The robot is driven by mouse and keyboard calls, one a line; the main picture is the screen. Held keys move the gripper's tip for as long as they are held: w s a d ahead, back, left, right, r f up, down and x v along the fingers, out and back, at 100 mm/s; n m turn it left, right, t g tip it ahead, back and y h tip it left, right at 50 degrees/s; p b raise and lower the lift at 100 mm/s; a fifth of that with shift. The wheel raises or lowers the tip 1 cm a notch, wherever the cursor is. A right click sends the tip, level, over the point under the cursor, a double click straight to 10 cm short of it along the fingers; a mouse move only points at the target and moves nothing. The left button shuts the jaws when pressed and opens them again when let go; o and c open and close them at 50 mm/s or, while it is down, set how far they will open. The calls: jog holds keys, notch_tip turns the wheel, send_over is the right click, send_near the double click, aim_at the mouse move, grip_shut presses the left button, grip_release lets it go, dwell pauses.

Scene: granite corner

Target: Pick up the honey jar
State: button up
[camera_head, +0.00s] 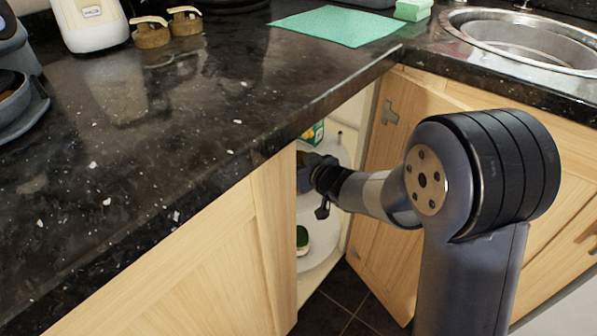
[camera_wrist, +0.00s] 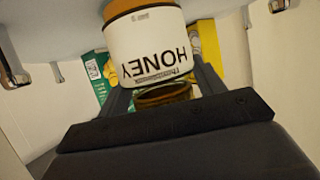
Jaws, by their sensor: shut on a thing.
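The honey jar (camera_wrist: 148,50) has a white label with "HONEY" upside down in the wrist view and amber glass at the picture's top. Its gold-rimmed end (camera_wrist: 163,97) lies between the dark fingers of my gripper (camera_wrist: 162,88). My gripper is shut on the jar at that end. In the head view my wrist reaches into the open corner cabinet. The cabinet's front edge hides the fingertips and the jar there. I cannot tell whether the jar touches the shelf.
A green and yellow box (camera_head: 313,133) stands on the upper white shelf (camera_head: 338,146). A green-topped item (camera_head: 302,240) is on the lower shelf (camera_head: 320,247). The open wooden door (camera_head: 385,200) is right of my wrist, and the granite counter (camera_head: 170,130) overhangs the opening.

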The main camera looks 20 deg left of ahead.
jog(key=shift+r, duration=0.1)
notch_tip(320, 180, up, 10)
jog(key=p, duration=0.6)
jog(key=shift+p, duration=0.35)
